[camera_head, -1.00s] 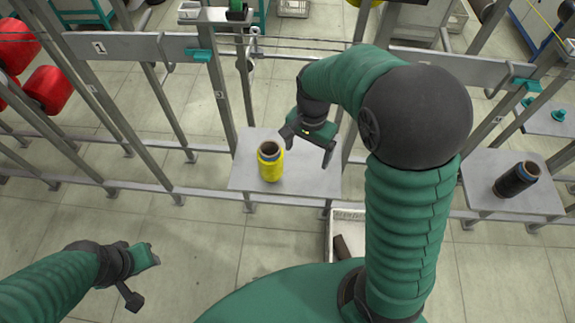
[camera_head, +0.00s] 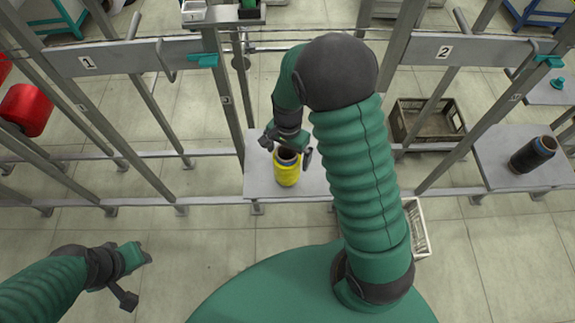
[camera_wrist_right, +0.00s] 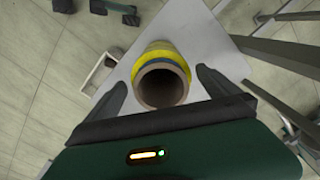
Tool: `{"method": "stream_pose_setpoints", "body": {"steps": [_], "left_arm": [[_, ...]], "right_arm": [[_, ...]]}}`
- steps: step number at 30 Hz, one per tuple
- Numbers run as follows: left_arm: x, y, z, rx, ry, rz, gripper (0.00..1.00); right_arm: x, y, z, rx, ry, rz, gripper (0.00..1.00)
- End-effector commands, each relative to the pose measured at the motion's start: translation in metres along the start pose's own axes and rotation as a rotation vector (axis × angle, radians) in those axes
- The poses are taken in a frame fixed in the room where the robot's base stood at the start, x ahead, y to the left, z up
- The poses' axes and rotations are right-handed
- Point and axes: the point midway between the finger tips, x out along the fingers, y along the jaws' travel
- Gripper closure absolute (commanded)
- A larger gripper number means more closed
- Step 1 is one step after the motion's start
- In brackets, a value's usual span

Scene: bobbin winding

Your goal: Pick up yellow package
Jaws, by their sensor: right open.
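The yellow package (camera_head: 287,173) is a yarn bobbin with a brown hollow core. It stands upright on a small grey shelf (camera_head: 259,182). In the right wrist view the yellow package (camera_wrist_right: 160,50) shows end-on, its core opening facing the camera, between the two fingers. My right gripper (camera_head: 287,146) is open at the top of the package, one finger on each side; I cannot tell whether either touches it. In the right wrist view the right gripper (camera_wrist_right: 162,90) shows gaps beside the package. My left gripper (camera_head: 137,275) is low at the left, away from the package; its jaw state is unclear.
A black bobbin (camera_head: 533,154) lies tilted on another shelf (camera_head: 495,150) at the right. Metal posts and rails of the rack surround the shelves. A dark crate (camera_head: 428,121) stands behind, and a white crate (camera_head: 417,228) is on the floor partly behind my right arm. Red bobbins (camera_head: 27,109) hang at the left.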

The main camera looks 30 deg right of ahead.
Motion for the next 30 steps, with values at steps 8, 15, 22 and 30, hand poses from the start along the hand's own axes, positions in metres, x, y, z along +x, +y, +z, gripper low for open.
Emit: {"method": "stream_pose_setpoints", "body": {"steps": [8, 15, 22, 30], "left_arm": [[0.005, 0.000, 0.001, -0.001, 0.000, 0.000, 0.64], [0.005, 0.000, 0.001, -0.001, 0.000, 0.000, 0.64], [0.005, 0.000, 0.001, 0.000, 0.000, 0.000, 0.64], [0.005, 0.000, 0.001, -0.001, 0.000, 0.000, 0.64]], "right_arm": [[0.037, -0.002, -0.002, 0.001, -0.003, 0.000, 0.00], [0.036, -0.002, -0.002, 0.001, -0.002, -0.001, 0.10], [0.036, -0.002, -0.002, 0.000, -0.002, 0.000, 0.41], [0.035, -0.002, -0.002, 0.001, -0.002, -0.001, 0.73]]}}
